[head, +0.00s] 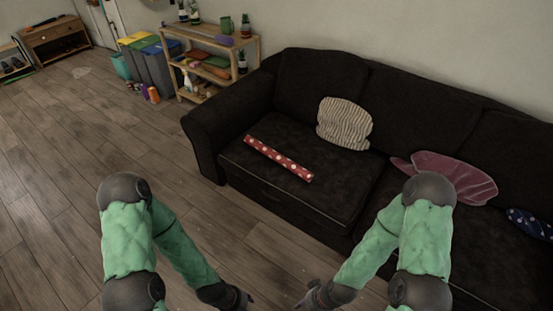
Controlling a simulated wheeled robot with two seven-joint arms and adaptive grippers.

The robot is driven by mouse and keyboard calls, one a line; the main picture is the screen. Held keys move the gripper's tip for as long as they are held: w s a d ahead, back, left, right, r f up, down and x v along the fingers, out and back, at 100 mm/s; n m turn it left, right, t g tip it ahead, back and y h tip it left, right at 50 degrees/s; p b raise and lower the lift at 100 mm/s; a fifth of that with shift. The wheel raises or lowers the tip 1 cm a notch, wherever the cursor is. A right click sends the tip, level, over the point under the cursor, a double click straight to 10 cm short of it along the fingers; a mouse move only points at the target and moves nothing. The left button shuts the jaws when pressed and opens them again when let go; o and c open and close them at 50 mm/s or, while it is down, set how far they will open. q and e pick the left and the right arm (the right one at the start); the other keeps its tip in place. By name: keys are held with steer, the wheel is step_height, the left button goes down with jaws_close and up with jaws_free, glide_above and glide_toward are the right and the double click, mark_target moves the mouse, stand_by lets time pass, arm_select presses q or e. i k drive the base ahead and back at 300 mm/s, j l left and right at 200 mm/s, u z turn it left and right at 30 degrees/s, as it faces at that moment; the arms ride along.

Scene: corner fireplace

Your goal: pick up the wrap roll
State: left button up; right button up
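The wrap roll (278,159) is a long, thin red roll with white dots. It lies slantwise on the left seat cushion of the dark sofa (250,189). My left gripper (246,301) and my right gripper (303,302) are low in the head view, in front of the sofa and well short of the roll. They face each other with a gap between them. Neither touches the roll. Their fingers are small and dark at the bottom of the picture, so I cannot tell whether they are open or shut.
A striped cushion (344,123) sits behind the roll, and a mauve cushion (454,177) lies to the right. A wooden shelf (258,52) with bottles and folded items stands left of the sofa, beside several bins (158,67). The wooden floor (75,160) on the left is mostly clear.

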mark_target(302, 173)
steer(key=i+j+u, duration=0.15)
steer(key=i, duration=0.5)
steer(key=i+j+u, duration=0.15)
steer(key=i+j, duration=0.15)
steer(key=i, duration=0.35)
steer(key=i+j+u, duration=0.15)
steer(key=i, duration=0.5)
